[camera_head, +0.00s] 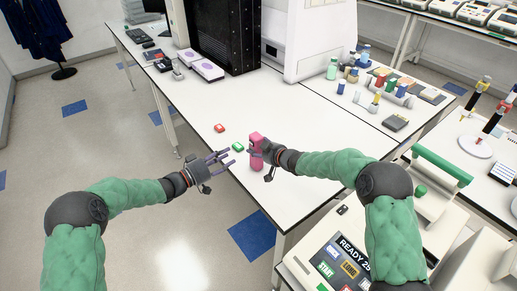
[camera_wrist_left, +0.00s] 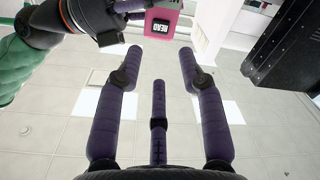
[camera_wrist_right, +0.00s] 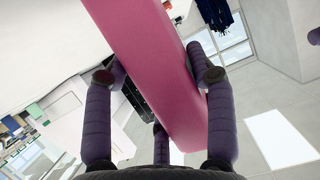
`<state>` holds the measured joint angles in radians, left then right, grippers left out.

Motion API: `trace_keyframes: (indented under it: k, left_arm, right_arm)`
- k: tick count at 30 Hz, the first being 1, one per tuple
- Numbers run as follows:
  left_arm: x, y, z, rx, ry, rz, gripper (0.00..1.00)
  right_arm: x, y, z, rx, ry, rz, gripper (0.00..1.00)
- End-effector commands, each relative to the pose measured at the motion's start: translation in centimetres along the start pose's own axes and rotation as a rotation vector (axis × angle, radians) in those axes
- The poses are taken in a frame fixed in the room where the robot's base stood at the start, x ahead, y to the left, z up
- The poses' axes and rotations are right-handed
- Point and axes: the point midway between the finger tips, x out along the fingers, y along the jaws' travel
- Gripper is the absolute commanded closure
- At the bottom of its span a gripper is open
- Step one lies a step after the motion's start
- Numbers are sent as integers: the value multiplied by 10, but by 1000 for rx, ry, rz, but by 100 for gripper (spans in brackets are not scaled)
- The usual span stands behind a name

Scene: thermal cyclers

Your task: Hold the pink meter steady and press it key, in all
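The pink meter (camera_head: 256,148) stands roughly upright near the front edge of the white table. My right gripper (camera_head: 268,150) is shut on it; in the right wrist view the pink body (camera_wrist_right: 160,70) passes between the fingers (camera_wrist_right: 160,75). In the left wrist view the meter (camera_wrist_left: 161,13) shows a dark-framed white label or key reading READ (camera_wrist_left: 160,26). My left gripper (camera_head: 222,162) is open and empty, just left of the meter and apart from it. Its spread fingers (camera_wrist_left: 160,65) point toward the meter. Whether the meter touches the table cannot be told.
A small red item (camera_head: 220,128) and a small green item (camera_head: 238,147) lie on the white table (camera_head: 290,115) left of the meter. Bottles and racks (camera_head: 385,85) stand at the back right. A machine with a READY screen (camera_head: 340,262) is at the front right. The table's middle is clear.

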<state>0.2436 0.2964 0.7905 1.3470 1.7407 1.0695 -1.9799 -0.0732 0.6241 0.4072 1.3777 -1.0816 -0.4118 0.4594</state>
Motion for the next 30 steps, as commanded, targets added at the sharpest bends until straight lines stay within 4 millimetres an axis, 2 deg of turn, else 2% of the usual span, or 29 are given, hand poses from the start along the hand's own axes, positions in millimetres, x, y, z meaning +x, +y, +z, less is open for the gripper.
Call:
trace_keyframes:
  k: [1, 2, 4, 8, 9, 30]
  left_arm:
    - [0, 0, 0, 0, 0, 0, 61]
    - [0, 0, 0, 0, 0, 0, 61]
    - [0, 0, 0, 0, 0, 0, 61]
    - [0, 0, 0, 0, 0, 0, 98]
    - [0, 0, 0, 0, 0, 0, 100]
    - [0, 0, 0, 0, 0, 0, 100]
  right_arm:
    - [0, 0, 0, 0, -1, 0, 72]
    - [0, 0, 0, 0, -1, 0, 81]
    - [0, 0, 0, 0, -1, 0, 85]
    - [0, 0, 0, 0, -1, 0, 85]
    - [0, 0, 0, 0, -1, 0, 85]
    - [0, 0, 1, 0, -1, 0, 85]
